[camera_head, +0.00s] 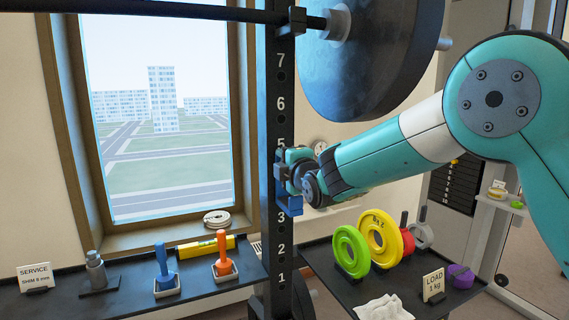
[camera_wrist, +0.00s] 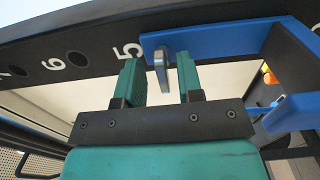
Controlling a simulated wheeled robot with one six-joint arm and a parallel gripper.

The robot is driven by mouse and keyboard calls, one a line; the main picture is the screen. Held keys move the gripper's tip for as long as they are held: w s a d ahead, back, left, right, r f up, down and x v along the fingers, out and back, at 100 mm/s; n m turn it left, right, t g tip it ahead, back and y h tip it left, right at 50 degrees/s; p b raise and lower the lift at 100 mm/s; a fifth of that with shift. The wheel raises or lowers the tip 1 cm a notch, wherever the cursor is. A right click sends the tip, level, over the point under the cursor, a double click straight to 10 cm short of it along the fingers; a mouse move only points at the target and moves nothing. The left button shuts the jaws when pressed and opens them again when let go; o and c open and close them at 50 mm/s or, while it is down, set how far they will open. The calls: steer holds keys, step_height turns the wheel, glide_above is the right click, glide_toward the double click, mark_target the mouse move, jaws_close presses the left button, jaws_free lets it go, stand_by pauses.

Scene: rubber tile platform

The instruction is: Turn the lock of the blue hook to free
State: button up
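The blue hook (camera_head: 291,204) is mounted on the black numbered upright, just above the number 3, partly hidden behind my gripper. In the wrist view the blue hook (camera_wrist: 228,36) runs along the upright beside the number 5. Its lock, a small silver lever (camera_wrist: 162,72), sticks out from the blue plate. My gripper (camera_wrist: 161,76) has its two green fingers apart, one on each side of the lever, with a gap showing on both sides. In the head view my gripper (camera_head: 286,167) is at the upright. No lock markings are legible.
A barbell with a large dark plate (camera_head: 362,60) hangs above my arm. Below right, a black shelf holds a green disc (camera_head: 351,251), a yellow disc (camera_head: 380,238) and a load sign (camera_head: 433,285). Blue (camera_head: 164,265) and orange (camera_head: 222,256) handled pieces stand on the left shelf.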

steer(key=shift+f, duration=0.1)
steer(key=shift+s, duration=0.2)
steer(key=b+v, duration=0.4)
steer(key=v, duration=1.3)
steer(key=s+d+f+m+g+h+p, duration=0.1)
steer(key=s+d+m+g+p, duration=0.1)
steer(key=s+m+g, duration=0.3)
steer(key=s+d+f+m+g+h+p, duration=0.1)
steer(key=s+m+g, duration=0.4)
steer(key=s, duration=0.8)
steer(key=s+d+f+m+g+p, duration=0.3)
steer(key=s+m+g+p, duration=0.1)
steer(key=s, duration=0.6)
steer(key=m+g, duration=0.1)
steer(key=g, duration=0.1)
steer(key=shift+d+m+g+h, duration=0.3)
steer(key=shift+d+h, duration=0.05)
steer(key=shift+h, duration=0.05)
